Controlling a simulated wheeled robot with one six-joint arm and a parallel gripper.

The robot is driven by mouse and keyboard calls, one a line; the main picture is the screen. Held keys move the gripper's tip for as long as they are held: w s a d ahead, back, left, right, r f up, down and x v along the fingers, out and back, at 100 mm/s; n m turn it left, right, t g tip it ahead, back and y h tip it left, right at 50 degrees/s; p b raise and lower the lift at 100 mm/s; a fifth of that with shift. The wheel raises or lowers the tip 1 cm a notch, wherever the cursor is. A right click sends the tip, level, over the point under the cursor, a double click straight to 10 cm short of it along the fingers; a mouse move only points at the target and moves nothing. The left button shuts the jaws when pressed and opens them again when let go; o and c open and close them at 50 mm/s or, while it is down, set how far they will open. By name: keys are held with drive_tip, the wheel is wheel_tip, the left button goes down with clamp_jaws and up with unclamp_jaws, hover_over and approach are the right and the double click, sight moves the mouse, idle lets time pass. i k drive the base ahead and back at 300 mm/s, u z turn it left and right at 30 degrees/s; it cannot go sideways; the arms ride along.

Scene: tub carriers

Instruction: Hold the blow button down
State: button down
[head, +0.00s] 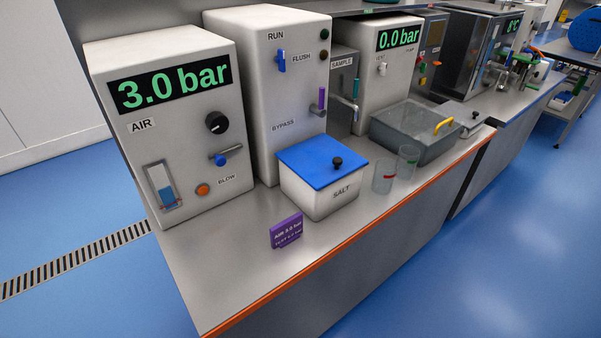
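The blow button (203,190) is a small round orange button low on the front of the white air unit (185,110). The label BLOW (227,181) is to its right. The unit's green display (172,86) reads 3.0 bar. A black knob (216,122) and a blue-tipped lever (221,159) are above the button. A level gauge (163,187) with blue liquid is to its left. Nothing touches the button. My gripper is not in view.
A white salt box (330,200) with a blue lid and a purple sign (286,230) stand on the steel bench (215,260). Two clear cups (384,178) and a grey tub (390,135) stand farther right. The bench front before the button is clear.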

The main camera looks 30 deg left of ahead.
sight(203, 190)
drive_tip(key=z, duration=0.45)
drive_tip(key=i, duration=0.7)
drive_tip(key=u, duration=3.35)
